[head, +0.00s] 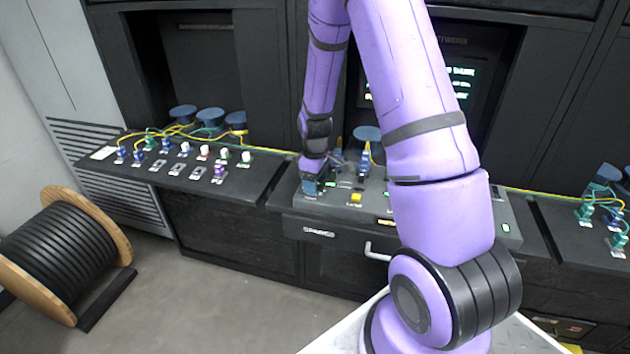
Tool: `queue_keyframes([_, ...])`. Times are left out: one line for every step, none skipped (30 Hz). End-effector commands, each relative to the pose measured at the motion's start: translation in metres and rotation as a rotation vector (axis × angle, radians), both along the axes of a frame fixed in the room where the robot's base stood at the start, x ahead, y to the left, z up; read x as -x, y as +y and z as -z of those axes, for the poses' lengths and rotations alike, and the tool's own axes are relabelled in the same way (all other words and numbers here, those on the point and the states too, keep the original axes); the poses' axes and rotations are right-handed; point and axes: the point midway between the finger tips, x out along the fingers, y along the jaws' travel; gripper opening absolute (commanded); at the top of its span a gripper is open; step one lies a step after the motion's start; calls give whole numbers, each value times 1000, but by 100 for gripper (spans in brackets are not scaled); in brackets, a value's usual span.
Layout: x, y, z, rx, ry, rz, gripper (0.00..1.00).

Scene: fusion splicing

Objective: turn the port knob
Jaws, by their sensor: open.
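My arm reaches over the middle console (375,228), and my gripper (314,178) points down at its left end. The fingers are small and dark here, with the jaws apart. A small blue part (309,188) shows right below the gripper at the console's left edge. I cannot tell whether this is the port knob, or whether the fingers touch it or surround it. A small green light (330,184) is just right of it, and a yellow button (355,197) is further right. My arm hides much of the console's right half.
The left console (240,182) carries several coloured connectors with yellow cables. The right console (590,236) holds more connectors. A dark screen (463,85) stands behind my arm. A cable reel (70,250) stands on the floor at left. Bare floor lies in front.

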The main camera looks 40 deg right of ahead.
Motion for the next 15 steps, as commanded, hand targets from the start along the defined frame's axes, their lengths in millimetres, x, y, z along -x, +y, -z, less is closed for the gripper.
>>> queue_keyframes([0,0,0,0,0,0,62])
queue_keyframes([0,0,0,0,0,0,62])
queue_keyframes([0,0,0,0,0,0,62])
queue_keyframes([0,0,0,0,0,0,62])
queue_keyframes([0,0,0,0,0,0,57])
queue_keyframes([0,0,0,0,0,0,48])
queue_keyframes([0,0,0,0,0,0,41])
queue_keyframes([0,0,0,0,0,0,34])
queue_keyframes([0,0,0,0,0,0,25])
queue_keyframes([0,0,0,0,0,0,18])
queue_keyframes([0,0,0,0,0,0,13])
queue_keyframes([0,0,0,0,0,0,13])
queue_keyframes([0,0,0,0,0,0,13])
queue_keyframes([0,0,0,0,0,0,13])
queue_keyframes([0,0,0,0,0,2,13])
